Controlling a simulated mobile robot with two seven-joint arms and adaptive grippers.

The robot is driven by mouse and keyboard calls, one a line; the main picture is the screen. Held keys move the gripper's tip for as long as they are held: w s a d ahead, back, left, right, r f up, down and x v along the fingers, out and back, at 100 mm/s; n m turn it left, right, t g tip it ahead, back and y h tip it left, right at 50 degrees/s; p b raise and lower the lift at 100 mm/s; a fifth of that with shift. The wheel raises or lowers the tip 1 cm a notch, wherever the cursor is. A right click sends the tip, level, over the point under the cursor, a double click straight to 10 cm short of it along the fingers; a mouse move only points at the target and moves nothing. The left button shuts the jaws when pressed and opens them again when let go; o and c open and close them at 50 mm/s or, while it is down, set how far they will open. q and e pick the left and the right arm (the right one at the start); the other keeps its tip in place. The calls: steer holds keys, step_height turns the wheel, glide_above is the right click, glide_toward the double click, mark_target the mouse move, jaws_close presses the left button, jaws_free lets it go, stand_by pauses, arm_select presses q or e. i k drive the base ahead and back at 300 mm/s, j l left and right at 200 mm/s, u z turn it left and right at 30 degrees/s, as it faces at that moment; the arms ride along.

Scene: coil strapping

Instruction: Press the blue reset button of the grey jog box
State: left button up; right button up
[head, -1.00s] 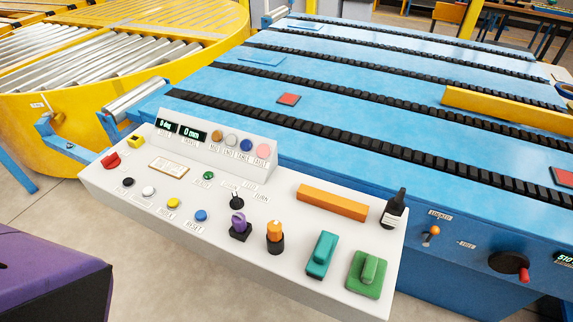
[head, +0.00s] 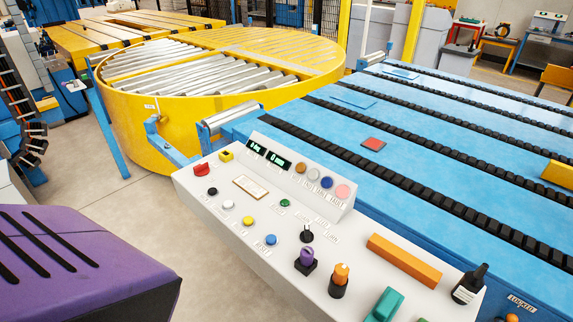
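A blue push button (head: 271,240) sits on the lower front part of a pale grey-white control desk (head: 292,268), the only box-like control panel that shows clearly. The small label by the button appears to read RESET. The button stands to the right of a yellow button (head: 248,221) and left of a purple knob (head: 306,257). A second round blue cap (head: 326,182) is on the raised display panel, between a pale cap and a pink one. Nothing covers the blue button. Neither of my grippers is in view.
An orange bar (head: 404,260), an orange-topped knob (head: 340,275), a teal switch (head: 385,306) and a dark bottle (head: 469,286) stand on the desk's right part. A blue conveyor (head: 440,160) lies behind it. A yellow roller turntable (head: 165,130) is at the back left.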

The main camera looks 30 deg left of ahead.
mark_target(271, 239)
steer(key=k+u, duration=0.1)
steer(key=u, duration=1.1)
